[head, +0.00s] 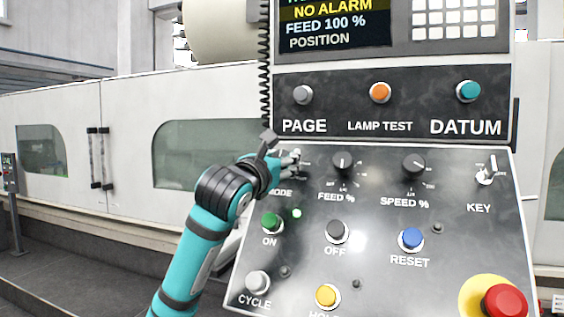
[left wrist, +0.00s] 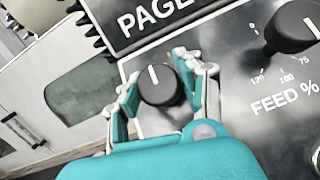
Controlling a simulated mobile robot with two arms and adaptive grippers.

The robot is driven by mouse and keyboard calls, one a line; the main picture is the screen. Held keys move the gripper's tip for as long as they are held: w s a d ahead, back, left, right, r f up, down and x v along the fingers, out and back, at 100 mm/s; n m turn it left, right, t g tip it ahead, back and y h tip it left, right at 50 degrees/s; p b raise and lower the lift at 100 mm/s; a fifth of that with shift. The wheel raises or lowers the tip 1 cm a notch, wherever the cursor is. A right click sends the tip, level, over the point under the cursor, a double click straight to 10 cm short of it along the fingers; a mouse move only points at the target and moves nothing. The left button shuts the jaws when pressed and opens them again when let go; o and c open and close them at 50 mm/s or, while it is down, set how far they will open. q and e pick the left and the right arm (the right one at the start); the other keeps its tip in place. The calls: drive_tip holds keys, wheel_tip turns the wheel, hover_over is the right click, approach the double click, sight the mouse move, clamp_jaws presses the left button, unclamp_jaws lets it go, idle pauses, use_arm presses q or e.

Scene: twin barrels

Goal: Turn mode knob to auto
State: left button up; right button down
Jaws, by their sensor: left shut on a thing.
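The mode knob (left wrist: 160,86) is a round black knob with a white pointer line. In the left wrist view the line points up and slightly left in the tilted picture. My left gripper (left wrist: 163,84) has one finger on each side of the knob and is shut on it. In the head view my left gripper (head: 295,162) is at the panel's upper left, just above the partly covered MODE label (head: 282,193). The gripper hides most of the knob there. I cannot read any position marks around the knob. My right gripper is not in view.
The FEED % knob (head: 342,162) and SPEED % knob (head: 414,165) are to the right, then the key switch (head: 486,176). Below are the green ON button (head: 271,223) and other buttons. A red emergency button (head: 505,303) is at lower right. A coiled cable (head: 265,70) hangs beside the panel.

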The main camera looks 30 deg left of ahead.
use_arm(q)
drive_tip(key=o, duration=1.2)
drive_tip(key=shift+c, duration=0.2)
drive_tip(key=v, duration=1.2)
